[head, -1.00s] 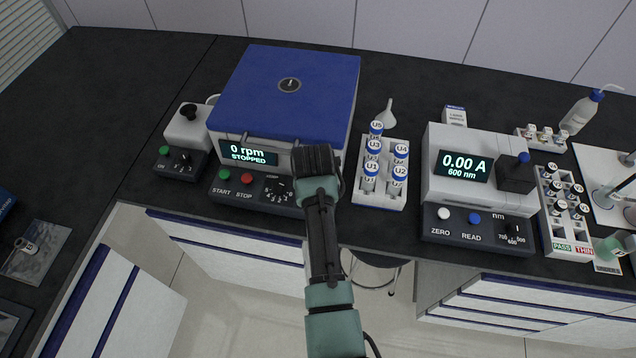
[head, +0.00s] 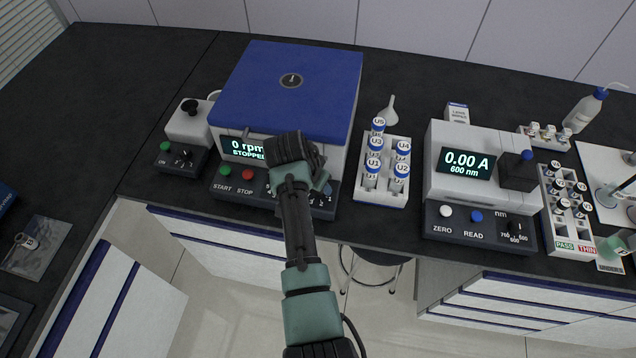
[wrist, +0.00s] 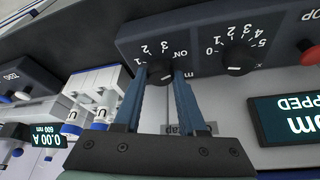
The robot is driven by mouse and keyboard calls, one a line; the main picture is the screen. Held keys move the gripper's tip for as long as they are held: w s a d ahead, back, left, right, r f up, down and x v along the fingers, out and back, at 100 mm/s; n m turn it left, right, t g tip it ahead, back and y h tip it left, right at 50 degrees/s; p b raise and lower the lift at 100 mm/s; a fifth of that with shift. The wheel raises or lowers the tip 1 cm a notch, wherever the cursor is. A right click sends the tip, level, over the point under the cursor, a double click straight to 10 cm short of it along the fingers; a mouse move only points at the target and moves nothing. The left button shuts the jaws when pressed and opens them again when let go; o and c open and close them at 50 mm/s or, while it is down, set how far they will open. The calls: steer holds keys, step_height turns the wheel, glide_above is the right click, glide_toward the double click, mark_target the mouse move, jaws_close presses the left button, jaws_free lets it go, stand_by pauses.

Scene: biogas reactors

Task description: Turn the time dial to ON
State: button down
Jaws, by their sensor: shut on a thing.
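The time dial (wrist: 160,71) is a small black knob on the dark front panel of the blue-lidded centrifuge (head: 290,85). In the wrist view, the marks 1, 2, 3 and ON stand around it. My gripper (wrist: 161,76) has its two blue fingers on either side of this knob and is shut on it. I cannot tell clearly which mark the dial points at. In the head view my arm and wrist hide the dial. The centrifuge display (head: 243,149) is partly covered and shows 0 rpm, STOPPED.
A second dial (wrist: 238,58), marked 0 to 5, sits close beside it. The green START (head: 225,171) and red STOP (head: 247,174) buttons are on the same panel. A white tube rack (head: 382,190) stands right of the centrifuge, then a photometer (head: 480,135).

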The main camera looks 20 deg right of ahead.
steer(key=shift+c, duration=2.4)
jaws_free()
steer(key=v, duration=1.3)
steer(key=shift+b, duration=0.3)
